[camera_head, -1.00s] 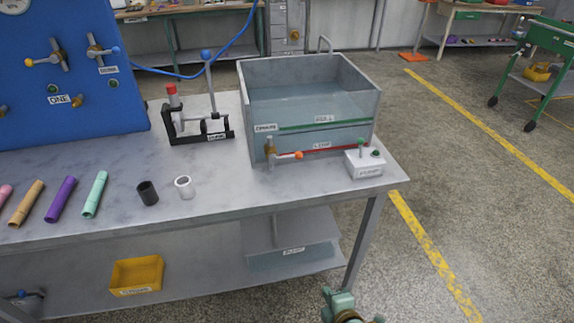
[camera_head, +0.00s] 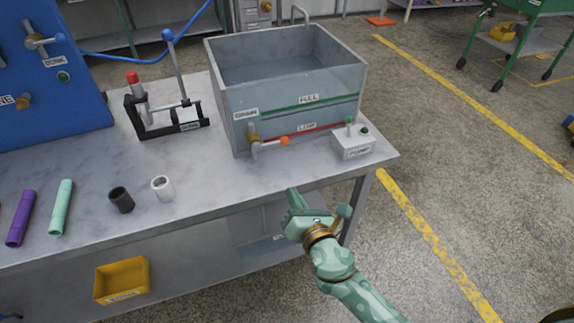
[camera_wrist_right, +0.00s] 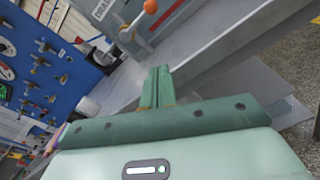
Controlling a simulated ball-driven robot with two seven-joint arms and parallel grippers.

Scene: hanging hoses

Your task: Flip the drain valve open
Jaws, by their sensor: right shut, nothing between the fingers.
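The drain valve sits low on the front of the clear-walled tank (camera_head: 225,100), under the DRAIN label. It has a brass body (camera_head: 253,140) and a sideways lever with an orange knob (camera_head: 284,141). The knob also shows at the top of the right wrist view (camera_wrist_right: 151,6). My right gripper (camera_head: 292,192) is at the table's front edge, below and in front of the valve, apart from it. Its fingers (camera_wrist_right: 157,72) are shut together and empty. My left gripper is not in view.
A white pump box (camera_head: 353,142) stands right of the valve. A black clamp stand (camera_head: 165,115) is left of the tank. A dark cup (camera_head: 121,200) and a white cup (camera_head: 163,188) stand on the table (camera_head: 215,185). The tabletop before the valve is clear.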

